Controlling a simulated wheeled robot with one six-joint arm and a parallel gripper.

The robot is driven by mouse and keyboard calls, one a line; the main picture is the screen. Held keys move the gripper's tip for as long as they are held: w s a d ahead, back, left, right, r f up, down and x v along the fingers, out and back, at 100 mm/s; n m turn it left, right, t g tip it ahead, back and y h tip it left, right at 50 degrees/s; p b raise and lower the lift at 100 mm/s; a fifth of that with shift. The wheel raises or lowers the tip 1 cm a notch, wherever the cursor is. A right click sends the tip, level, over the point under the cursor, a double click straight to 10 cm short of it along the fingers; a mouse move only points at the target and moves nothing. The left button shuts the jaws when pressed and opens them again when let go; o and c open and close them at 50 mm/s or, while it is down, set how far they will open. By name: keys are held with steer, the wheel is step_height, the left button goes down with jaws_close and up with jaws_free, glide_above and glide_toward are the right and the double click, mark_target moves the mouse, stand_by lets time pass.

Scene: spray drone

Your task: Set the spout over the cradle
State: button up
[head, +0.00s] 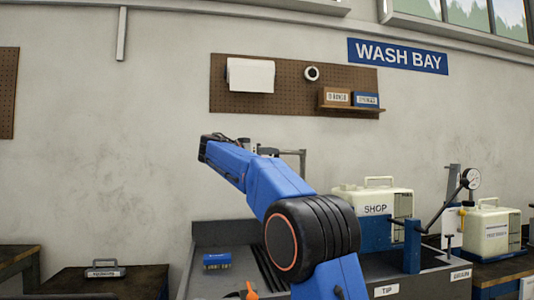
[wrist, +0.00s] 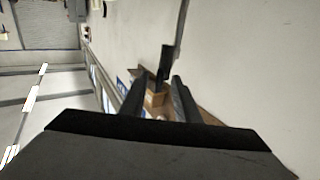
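A grey bent pipe (head: 302,163), possibly the spout, rises behind my arm above the grey sink bench (head: 215,232). Its lower part is hidden. I cannot pick out the cradle for certain. A dark upright piece (wrist: 165,62) shows beyond the fingertips in the wrist view; I cannot tell what it is.
A second pale tank (head: 492,232) is farther right. A blue box (head: 217,260) lies in the sink. A pegboard (head: 290,103) hangs behind.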

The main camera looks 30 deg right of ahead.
jaws_close()
steer(key=shift+s, duration=0.1)
